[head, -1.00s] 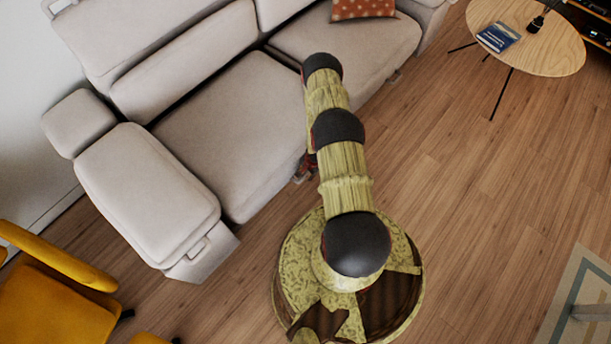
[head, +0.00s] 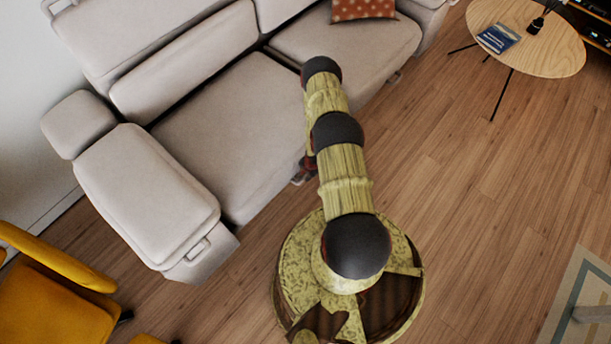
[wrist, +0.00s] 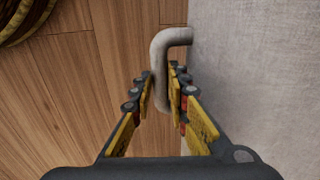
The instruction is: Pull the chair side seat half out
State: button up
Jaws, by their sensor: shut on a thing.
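The pale grey sofa's left seat (head: 225,135), nearest the yellow chair, is in the middle left of the head view. Its front face (wrist: 255,70) fills the right of the wrist view. A pale bent bar handle (wrist: 159,50) sticks out from that face. My gripper (wrist: 160,77) is shut on the handle, one finger on each side of it. In the head view my gripper (head: 304,172) is low at the seat's front edge, partly hidden by my arm.
A yellow chair (head: 60,300) stands at the lower left. A round wooden table (head: 545,50) with a book on it is at the upper right. A rug (head: 580,295) lies at the lower right. Bare wooden floor (head: 450,190) spreads between them.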

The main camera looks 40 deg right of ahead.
grip_shut()
jog(key=s+p, duration=0.1)
jog(key=s, duration=0.9)
jog(key=shift+d, duration=0.45)
jog(key=o, duration=0.9)
grip_release()
jog(key=shift+r, duration=0.1)
notch_tip(320, 180, up, 12)
jog(key=s, duration=0.2)
jog(key=shift+s+f, duration=0.15)
jog(key=shift+f, duration=0.05)
jog(key=shift+d, duration=0.1)
